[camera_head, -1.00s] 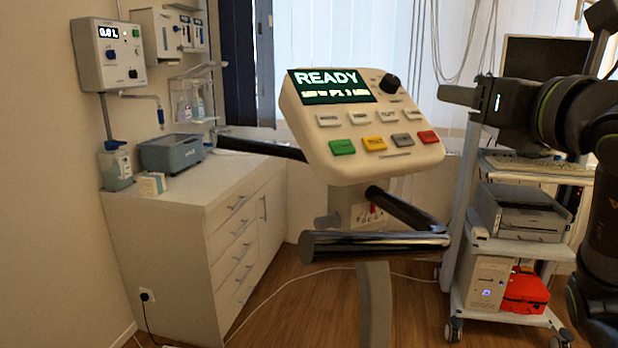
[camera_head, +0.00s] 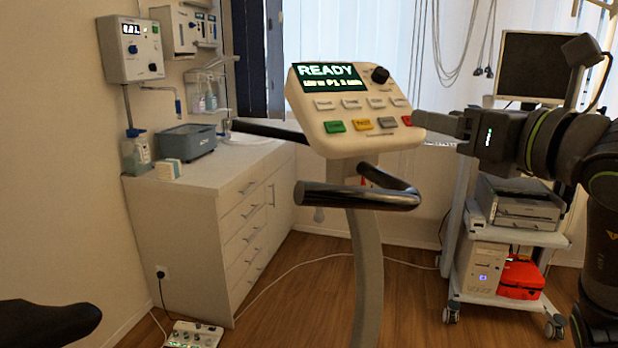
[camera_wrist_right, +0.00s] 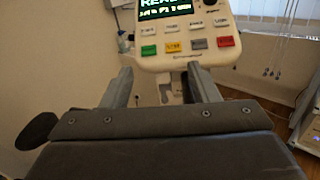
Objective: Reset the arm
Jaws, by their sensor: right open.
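My right arm comes in from the right in the head view, bent at the elbow. Its gripper (camera_head: 436,123) points left, and its fingertips overlap the lower right edge of the white console (camera_head: 330,142). In the right wrist view the two fingers (camera_wrist_right: 164,82) stand apart with nothing between them, and the console (camera_wrist_right: 186,60) is ahead. I cannot tell whether the fingertips touch it. The console's screen reads READY. Below it are grey, green, yellow and red buttons, and a black knob (camera_head: 380,75) is at the top right. My left gripper is not in view.
Black handlebars (camera_head: 345,195) stick out below the console on a grey post (camera_head: 366,270). A black saddle-like shape (camera_head: 40,322) is at lower left. A white cabinet (camera_head: 200,235) stands left; a trolley (camera_head: 512,232) with monitor and printer stands right. Wooden floor shows between.

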